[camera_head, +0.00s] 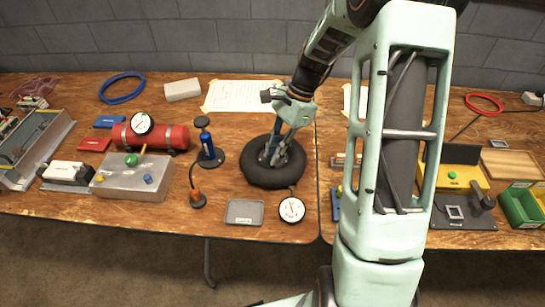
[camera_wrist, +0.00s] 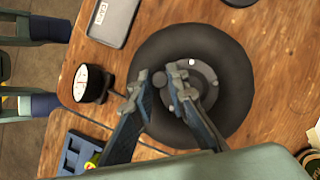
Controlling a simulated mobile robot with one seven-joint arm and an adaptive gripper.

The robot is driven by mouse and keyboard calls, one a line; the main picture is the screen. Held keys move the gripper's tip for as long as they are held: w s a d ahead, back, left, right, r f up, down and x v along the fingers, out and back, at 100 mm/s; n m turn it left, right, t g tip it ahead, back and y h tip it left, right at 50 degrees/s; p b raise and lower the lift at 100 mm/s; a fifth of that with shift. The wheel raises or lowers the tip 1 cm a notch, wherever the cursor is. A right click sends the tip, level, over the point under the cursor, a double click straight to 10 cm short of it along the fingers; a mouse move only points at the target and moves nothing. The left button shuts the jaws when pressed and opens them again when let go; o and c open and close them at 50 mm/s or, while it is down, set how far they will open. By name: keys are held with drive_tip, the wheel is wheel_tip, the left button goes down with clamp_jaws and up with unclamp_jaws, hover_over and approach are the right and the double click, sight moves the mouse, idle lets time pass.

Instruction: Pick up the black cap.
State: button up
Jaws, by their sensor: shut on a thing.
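My gripper (camera_head: 277,152) reaches down over the black tire (camera_head: 258,178) on the wooden table; it also shows in the wrist view (camera_wrist: 156,86). In the wrist view, a small round black cap (camera_wrist: 158,78) sits between the two fingertips, and the gripper is shut on it. The cap and fingertips are over the tire (camera_wrist: 220,125), beside its grey hub. A small white spot (camera_wrist: 191,62) shows on the hub. I cannot tell how high the cap is above the tire. In the head view the cap is too small to make out.
A round gauge (camera_head: 291,209) and a grey tray (camera_head: 244,212) lie in front of the tire. A blue pump (camera_head: 206,142) and a red tank (camera_head: 160,137) stand to its left. Papers (camera_head: 242,96) lie behind. A yellow device (camera_head: 455,175) and green bin (camera_head: 520,206) are at right.

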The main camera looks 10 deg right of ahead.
drive_tip(key=shift+r, duration=0.6)
wheel_tip(320, 180, up, 3)
drive_tip(key=shift+d+f, duration=0.1)
drive_tip(key=shift+f, duration=0.1)
drive_tip(key=s+d+r+p, duration=0.1)
drive_tip(key=s+d+r, duration=0.8)
drive_tip(key=s, duration=0.1)
drive_tip(key=shift+s+r, duration=0.15)
drive_tip(key=shift+s, duration=0.1)
